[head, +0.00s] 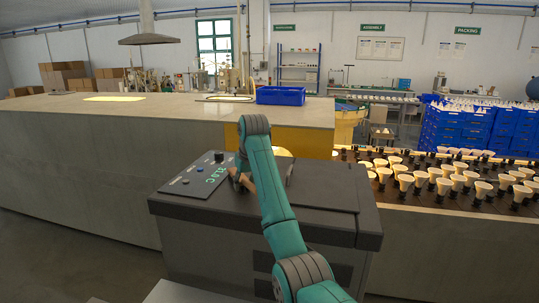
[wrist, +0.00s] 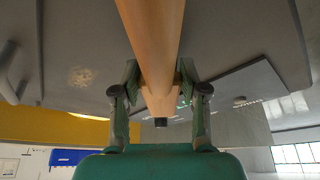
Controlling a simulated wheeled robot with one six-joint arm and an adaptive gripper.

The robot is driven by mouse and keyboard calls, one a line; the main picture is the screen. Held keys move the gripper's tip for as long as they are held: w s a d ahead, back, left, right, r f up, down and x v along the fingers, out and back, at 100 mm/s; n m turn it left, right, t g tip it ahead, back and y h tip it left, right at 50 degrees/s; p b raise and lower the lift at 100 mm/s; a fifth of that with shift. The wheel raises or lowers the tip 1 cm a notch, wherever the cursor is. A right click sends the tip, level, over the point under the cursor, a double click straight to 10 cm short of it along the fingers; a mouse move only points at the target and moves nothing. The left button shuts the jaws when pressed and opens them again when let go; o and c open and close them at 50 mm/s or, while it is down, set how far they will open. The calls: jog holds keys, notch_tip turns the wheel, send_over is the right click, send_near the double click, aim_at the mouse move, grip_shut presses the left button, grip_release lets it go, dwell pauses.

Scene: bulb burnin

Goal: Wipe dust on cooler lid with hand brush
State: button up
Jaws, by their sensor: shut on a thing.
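The cooler is a dark grey box (head: 190,240) with a flat lid (head: 325,190), in front of me in the head view. The lid also fills much of the wrist view (wrist: 60,40). A pale, speckled dust patch (wrist: 81,76) lies on it, left of the brush in that view. My gripper (wrist: 160,88) is shut on the hand brush's wooden handle (wrist: 151,35), over the lid. In the head view the brush (head: 236,178) shows as a small brown piece by my gripper (head: 242,172), partly behind my arm. I cannot make out the bristles.
A raised handle (head: 290,172) stands on the lid. Behind is a long counter (head: 180,108) with a blue bin (head: 280,96). Several bulbs (head: 404,182) stand on a conveyor at right.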

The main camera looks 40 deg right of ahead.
notch_tip(320, 180, up, 2)
jog(key=shift+s+d+r, duration=0.1)
jog(key=shift+r, duration=2.85)
jog(key=shift+s, duration=0.1)
